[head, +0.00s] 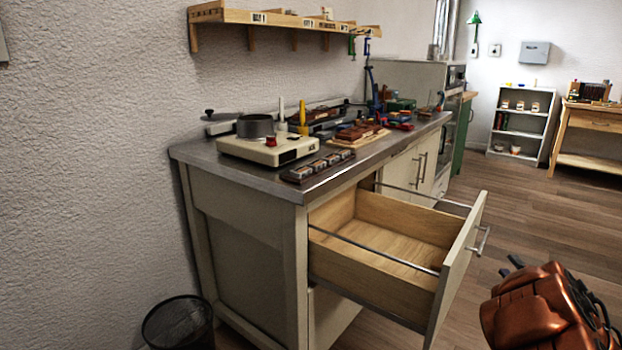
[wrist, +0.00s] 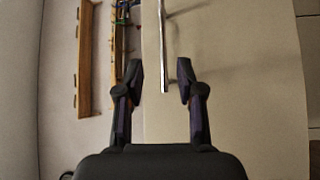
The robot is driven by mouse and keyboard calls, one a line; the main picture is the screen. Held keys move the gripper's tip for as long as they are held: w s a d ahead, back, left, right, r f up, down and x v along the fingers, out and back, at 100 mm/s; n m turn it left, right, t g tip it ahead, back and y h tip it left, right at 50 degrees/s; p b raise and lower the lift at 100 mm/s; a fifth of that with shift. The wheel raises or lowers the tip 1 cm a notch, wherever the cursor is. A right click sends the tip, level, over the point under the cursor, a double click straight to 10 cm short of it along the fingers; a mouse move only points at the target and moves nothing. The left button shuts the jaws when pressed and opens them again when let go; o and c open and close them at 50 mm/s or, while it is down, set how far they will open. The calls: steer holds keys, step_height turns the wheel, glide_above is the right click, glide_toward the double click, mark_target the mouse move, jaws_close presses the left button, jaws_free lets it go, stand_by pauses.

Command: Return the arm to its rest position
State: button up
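In the head view, my copper-coloured arm is at the lower right, beside the open drawer (head: 375,245). The drawer is pulled well out of the cabinet and looks empty inside. Its front has a metal handle (head: 483,240). The gripper itself is mostly hidden behind the arm in the head view.
The grey worktop (head: 240,178) carries a cream hot plate with a pot (head: 255,126), tools and small blocks. A black mesh bin (head: 178,323) stands at the lower left. A wall shelf (head: 280,18) hangs above. Wooden floor (head: 540,222) lies clear to the right.

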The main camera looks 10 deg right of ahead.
step_height(320, 180, up, 19)
steer(key=s+a+m+g+h+p, duration=0.1)
steer(key=s+m+g+h+p, duration=0.1)
steer(key=m+g+h+p, duration=0.9)
steer(key=s+a+r+m+g+y+p, duration=0.1)
steer(key=s+a+r+g+y+p, duration=0.2)
steer(key=s+a+p, duration=0.3)
steer(key=s+a+r+m+g+y+p, duration=0.2)
steer(key=s+a+p, duration=0.4)
steer(key=s+a, duration=0.9)
steer(key=s+a+r+m+g+y+p, duration=0.2)
steer(key=s+a+r+g+y+p, duration=0.2)
steer(key=s+a, duration=0.7)
steer(key=a+g+y+p, duration=0.1)
steer(key=a+y+p, duration=0.1)
steer(key=a, duration=0.3)
steer(key=shift+s+a+y+p, duration=0.25)
steer(key=shift+s+y+p, duration=0.05)
steer(key=shift+p, duration=0.15)
steer(key=shift+a, duration=0.15)
